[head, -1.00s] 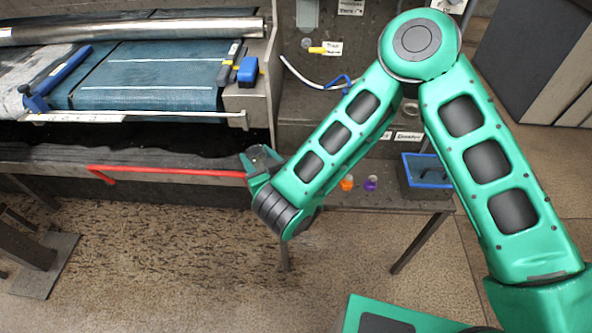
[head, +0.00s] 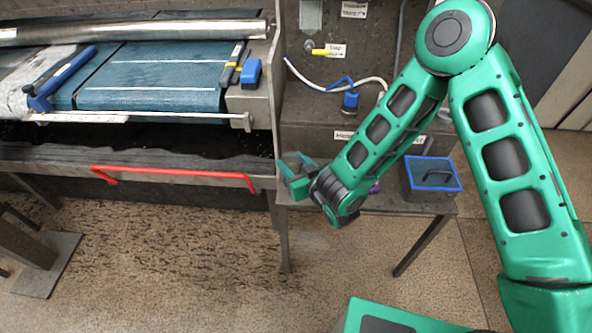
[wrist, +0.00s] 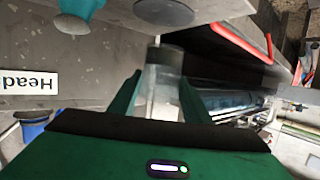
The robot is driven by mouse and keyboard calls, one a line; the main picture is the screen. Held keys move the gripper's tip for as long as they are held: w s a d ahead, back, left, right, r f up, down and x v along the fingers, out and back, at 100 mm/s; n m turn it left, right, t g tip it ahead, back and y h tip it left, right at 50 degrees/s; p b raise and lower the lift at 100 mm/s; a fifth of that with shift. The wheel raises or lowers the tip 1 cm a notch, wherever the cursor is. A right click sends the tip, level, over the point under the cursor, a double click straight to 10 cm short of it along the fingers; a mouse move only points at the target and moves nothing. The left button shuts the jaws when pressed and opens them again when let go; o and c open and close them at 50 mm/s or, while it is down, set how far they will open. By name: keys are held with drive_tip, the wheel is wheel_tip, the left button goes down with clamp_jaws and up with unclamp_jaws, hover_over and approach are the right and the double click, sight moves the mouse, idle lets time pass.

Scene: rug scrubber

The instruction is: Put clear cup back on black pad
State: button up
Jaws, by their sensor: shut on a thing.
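My gripper (head: 296,167) hangs near the left end of the side shelf, at the right end of the red bar. In the wrist view its two green fingers (wrist: 160,88) are shut on the clear cup (wrist: 161,84), which sits between them. The cup is see-through. In the head view the cup is too small and faint to make out well.
The grey side shelf (head: 395,204) holds a blue-rimmed box (head: 432,174) at its right. A purple item (head: 374,188) is partly hidden behind my arm. A red bar (head: 170,174) runs along the machine front. A blue-capped bottle (head: 350,101) stands behind.

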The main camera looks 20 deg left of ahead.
sight(297, 170)
drive_tip(key=shift+w+d, duration=0.45)
drive_tip(key=shift+w, duration=0.05)
drive_tip(key=shift+f, duration=2)
drive_tip(key=o, duration=1.2)
drive_tip(key=shift+s+d, duration=0.1)
drive_tip(key=v, duration=1.2)
drive_tip(key=shift+s+f, duration=0.1)
drive_tip(key=shift+f, duration=0.05)
